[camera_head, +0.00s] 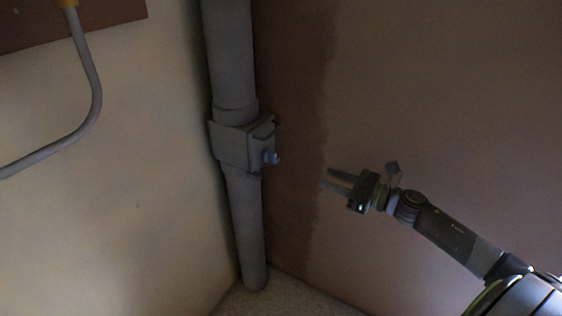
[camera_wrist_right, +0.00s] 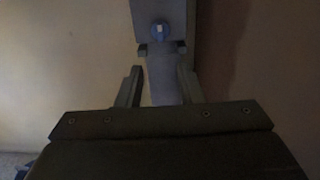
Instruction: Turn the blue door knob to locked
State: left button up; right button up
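The blue knob (camera_head: 271,157) sits on the right face of a grey box (camera_head: 231,146) fixed on a vertical pipe in the wall corner. In the right wrist view the knob (camera_wrist_right: 160,31) is round and blue with a pale mark on it, near the top. My right gripper (camera_head: 326,178) is to the right of the knob and a little lower, apart from it. Its two fingers are spread and empty. In the right wrist view the fingertips (camera_wrist_right: 161,70) lie below the knob with the pipe seen between them. My left gripper is not in view.
The grey pipe (camera_head: 233,60) runs down the corner to the floor (camera_head: 290,295). A grey hose (camera_head: 92,95) hangs on the left wall below a brown panel (camera_head: 75,18). The space between my right gripper and the knob is clear.

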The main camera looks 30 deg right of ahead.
aim_at(275, 159)
pick_arm(q)
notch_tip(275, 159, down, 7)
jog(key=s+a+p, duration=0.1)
jog(key=p, duration=0.1)
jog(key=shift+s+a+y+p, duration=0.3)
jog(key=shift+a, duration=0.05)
pick_arm(e)
jog(key=x, duration=1.5)
jog(key=shift+w+a, duration=0.1)
jog(key=shift+w, duration=0.2)
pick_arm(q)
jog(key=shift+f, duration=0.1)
pick_arm(e)
grip_shut()
